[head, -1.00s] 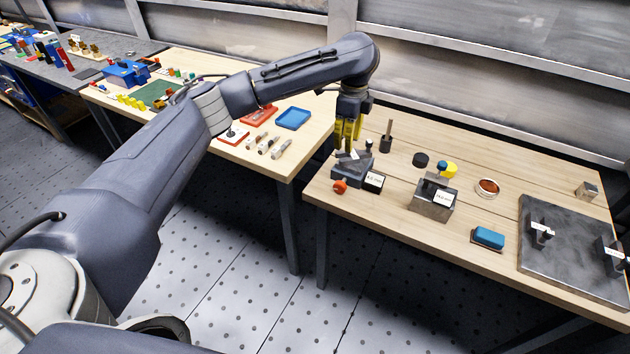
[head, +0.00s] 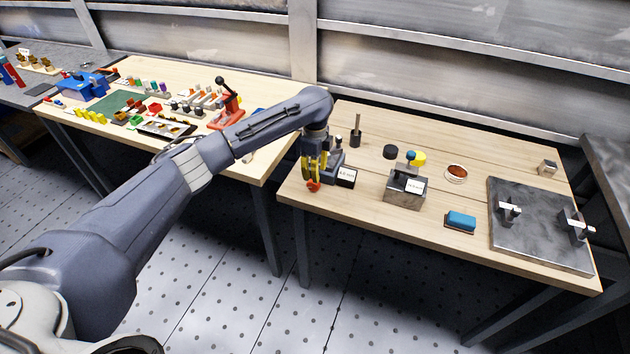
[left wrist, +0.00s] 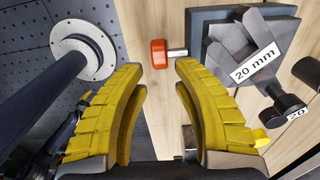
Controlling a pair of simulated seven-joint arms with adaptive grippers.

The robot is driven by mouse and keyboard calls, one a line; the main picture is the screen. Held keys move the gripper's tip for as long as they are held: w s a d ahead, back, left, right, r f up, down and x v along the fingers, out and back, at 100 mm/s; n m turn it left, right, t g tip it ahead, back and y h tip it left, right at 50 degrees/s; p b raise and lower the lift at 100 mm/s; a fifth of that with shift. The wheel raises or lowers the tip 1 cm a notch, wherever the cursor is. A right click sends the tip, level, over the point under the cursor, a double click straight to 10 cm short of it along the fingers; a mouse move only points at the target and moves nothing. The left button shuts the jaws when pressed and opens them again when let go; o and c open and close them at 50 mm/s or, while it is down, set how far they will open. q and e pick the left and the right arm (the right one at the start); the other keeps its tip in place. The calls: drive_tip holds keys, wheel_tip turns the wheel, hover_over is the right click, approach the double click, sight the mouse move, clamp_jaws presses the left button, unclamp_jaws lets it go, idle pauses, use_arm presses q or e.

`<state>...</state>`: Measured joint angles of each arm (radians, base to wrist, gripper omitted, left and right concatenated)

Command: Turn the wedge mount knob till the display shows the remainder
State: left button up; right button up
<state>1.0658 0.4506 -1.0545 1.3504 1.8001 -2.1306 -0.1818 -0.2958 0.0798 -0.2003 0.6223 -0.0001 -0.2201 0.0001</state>
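The wedge mount (head: 337,157) is a dark block near the left end of the right-hand table, partly hidden by my gripper in the head view. Its red knob (head: 313,186) sticks out at the front. In the left wrist view the red knob (left wrist: 158,53) sits on a short metal shaft beside the mount (left wrist: 212,35). My left gripper (left wrist: 157,72) has yellow fingers, open and empty, with the knob ahead between the fingertips. My right gripper is not in view.
A metal block with a display (head: 405,188), a blue item (head: 460,220) and a dark plate (head: 530,240) lie to the right. A gap separates the two wooden tables.

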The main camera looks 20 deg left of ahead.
use_arm(q)
drive_tip(key=shift+f, duration=2.3)
drive_tip(key=shift+o, duration=0.3)
clamp_jaws()
